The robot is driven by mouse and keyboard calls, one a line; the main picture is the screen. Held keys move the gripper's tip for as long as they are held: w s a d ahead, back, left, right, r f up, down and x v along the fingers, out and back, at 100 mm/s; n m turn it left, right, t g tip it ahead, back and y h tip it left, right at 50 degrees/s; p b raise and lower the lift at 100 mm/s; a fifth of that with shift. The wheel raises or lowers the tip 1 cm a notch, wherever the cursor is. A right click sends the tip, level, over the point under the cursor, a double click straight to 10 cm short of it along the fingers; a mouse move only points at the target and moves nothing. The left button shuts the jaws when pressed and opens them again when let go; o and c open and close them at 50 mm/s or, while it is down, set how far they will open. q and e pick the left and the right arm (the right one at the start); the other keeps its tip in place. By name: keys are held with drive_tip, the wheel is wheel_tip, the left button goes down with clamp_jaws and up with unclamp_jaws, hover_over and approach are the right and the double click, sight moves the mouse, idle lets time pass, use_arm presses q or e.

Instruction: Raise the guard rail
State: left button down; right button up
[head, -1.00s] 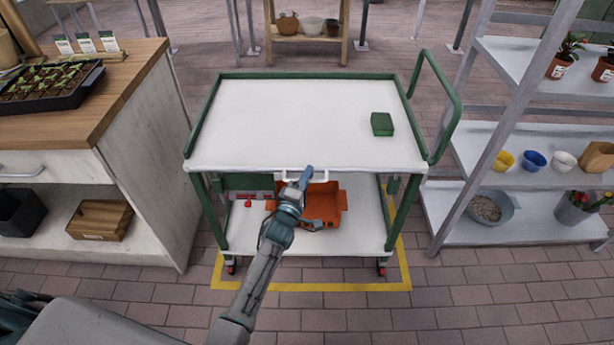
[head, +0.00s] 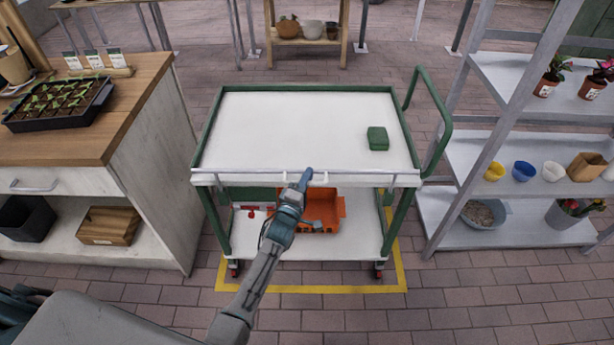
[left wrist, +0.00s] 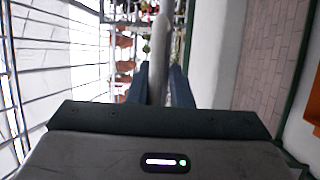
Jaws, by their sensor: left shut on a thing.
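The guard rail (head: 250,171) is a thin grey bar along the near edge of the cart's white top (head: 300,125). It stands slightly above that edge, with short posts near both ends and a white grip piece at its middle. My left gripper (head: 305,178) is at the middle of the rail, shut on it. In the left wrist view, a pale bar (left wrist: 158,55) lies between the two blue fingers of my left gripper (left wrist: 160,82). My right gripper is in neither view.
A green block (head: 377,139) sits on the cart top. An orange crate (head: 320,212) is on the lower shelf. A wooden-topped counter (head: 140,85) stands left and a grey shelf rack (head: 470,150) right. Brick floor in front is clear.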

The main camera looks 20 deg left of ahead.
use_arm(q)
drive_tip(key=shift+w+r, duration=0.25)
drive_tip(key=shift+r, duration=0.5)
drive_tip(key=c, duration=1.5)
unclamp_jaws()
drive_tip(key=shift+s, duration=0.1)
drive_tip(key=shift+f, duration=0.15)
drive_tip(key=s, duration=0.3)
drive_tip(key=s+a+f, duration=0.1)
drive_tip(key=s, duration=0.3)
drive_tip(key=s+f+b, duration=0.1)
drive_tip(key=s, duration=0.2)
drive_tip(key=shift+s+a, duration=0.15)
drive_tip(key=shift+s, duration=0.15)
